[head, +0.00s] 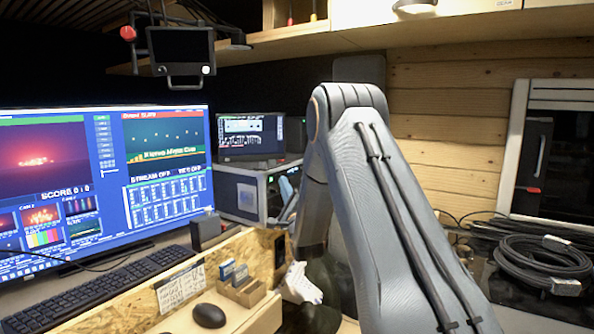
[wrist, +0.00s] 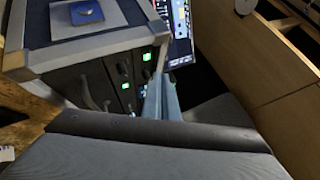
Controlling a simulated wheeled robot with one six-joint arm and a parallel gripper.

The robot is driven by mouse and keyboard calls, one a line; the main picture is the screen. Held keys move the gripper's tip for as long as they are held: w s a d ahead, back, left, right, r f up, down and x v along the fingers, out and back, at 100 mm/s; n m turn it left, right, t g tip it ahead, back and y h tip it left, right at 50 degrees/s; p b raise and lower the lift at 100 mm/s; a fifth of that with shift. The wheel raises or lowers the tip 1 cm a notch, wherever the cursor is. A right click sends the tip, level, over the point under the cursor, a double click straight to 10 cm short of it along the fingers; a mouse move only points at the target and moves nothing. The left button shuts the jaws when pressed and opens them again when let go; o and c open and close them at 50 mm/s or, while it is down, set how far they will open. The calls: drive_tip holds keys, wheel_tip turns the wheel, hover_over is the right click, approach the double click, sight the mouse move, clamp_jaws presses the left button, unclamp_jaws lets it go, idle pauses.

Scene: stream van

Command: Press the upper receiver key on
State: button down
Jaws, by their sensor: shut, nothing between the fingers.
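The equipment case (wrist: 60,60) with receiver units stands at the left of the wrist view, its dark front toward my gripper. Several small green lit spots show on that front, one high near the right edge (wrist: 147,56) and another left of it (wrist: 123,69). I cannot tell which is the upper receiver key. My gripper (wrist: 161,78) is shut and empty, its narrow fingers pointing past the case's right side, close to the front. Contact cannot be told. In the head view the case (head: 236,190) is partly hidden behind my arm, and the fingertips are not clear.
In the head view a large monitor (head: 150,215), a keyboard (head: 110,290) and a mouse (head: 209,315) are at left. Coiled cable (head: 540,262) lies at right.

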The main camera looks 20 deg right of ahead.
drive_tip(key=s+d, duration=0.2)
drive_tip(key=s, duration=0.1)
drive_tip(key=shift+s+d+p, duration=0.1)
drive_tip(key=shift+s+p, duration=0.15)
drive_tip(key=shift+p, duration=0.15)
drive_tip(key=s+a+f+n+g+y, duration=0.1)
drive_tip(key=s+a+f+n+g, duration=1)
drive_tip(key=s+f+n+g, duration=0.15)
drive_tip(key=s+a+f+n+g, duration=0.2)
drive_tip(key=s+n+g, duration=0.1)
drive_tip(key=s, duration=0.7)
drive_tip(key=s+a+f+n+g+y, duration=0.1)
drive_tip(key=s+a+f+n+g, duration=0.1)
drive_tip(key=s, duration=0.9)
drive_tip(key=s+a+f+n+g, duration=0.2)
drive_tip(key=s+n+g, duration=0.3)
drive_tip(key=s, duration=0.5)
drive_tip(key=shift+s+a, duration=0.35)
drive_tip(key=shift+a, duration=0.3)
